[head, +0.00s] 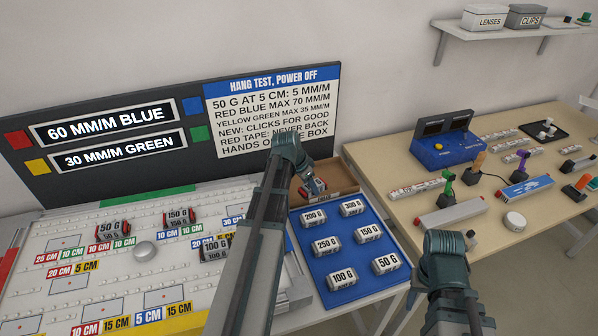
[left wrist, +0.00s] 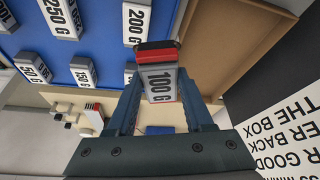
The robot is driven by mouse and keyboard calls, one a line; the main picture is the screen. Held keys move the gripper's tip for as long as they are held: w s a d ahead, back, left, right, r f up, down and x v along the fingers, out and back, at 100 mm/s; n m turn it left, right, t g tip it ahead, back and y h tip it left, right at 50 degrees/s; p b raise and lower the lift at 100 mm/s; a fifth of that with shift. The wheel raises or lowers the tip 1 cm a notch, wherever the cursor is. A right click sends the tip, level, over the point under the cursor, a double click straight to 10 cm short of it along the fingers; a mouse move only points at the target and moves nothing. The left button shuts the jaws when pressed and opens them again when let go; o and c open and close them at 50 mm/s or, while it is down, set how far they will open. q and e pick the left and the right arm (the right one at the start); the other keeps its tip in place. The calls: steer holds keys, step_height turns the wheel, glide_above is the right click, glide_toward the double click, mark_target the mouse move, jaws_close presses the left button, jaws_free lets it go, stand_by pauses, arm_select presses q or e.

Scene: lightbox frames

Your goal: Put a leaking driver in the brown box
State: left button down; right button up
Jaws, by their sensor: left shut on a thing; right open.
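My left gripper (head: 312,186) is shut on a white block marked 100 G, with red and black ends (left wrist: 161,82). The block also shows in the head view (head: 317,185), small and partly covered by the fingers. It is over the brown box (head: 341,176), an open shallow box behind the blue tray; I cannot tell whether it touches the floor. The box's bare inside shows in the left wrist view (left wrist: 222,40). My right arm's end (head: 450,255) is at the lower right, its fingers mostly hidden.
A blue tray (head: 340,216) holds several white weights in front of the box. A dark sign panel (head: 130,90) stands behind. The right table (head: 400,165) carries tools and a blue device (head: 443,143).

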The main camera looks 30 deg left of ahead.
arm_select(q)
steer(key=w+a, duration=0.6)
steer(key=a, duration=0.2)
steer(key=f+b, duration=0.8)
steer(key=shift+d+f, duration=0.2)
steer(key=shift+f, duration=0.05)
steer(key=shift+s, duration=0.1)
steer(key=shift+c, duration=1)
jaws_free()
steer(key=shift+r, duration=0.15)
steer(key=p+v, duration=1.2)
steer(key=v, duration=0.1)
steer(key=shift+a+r+p, duration=0.15)
steer(key=shift+r+p, duration=0.1)
steer(key=shift+p, duration=0.1)
steer(key=shift+s, duration=0.15)
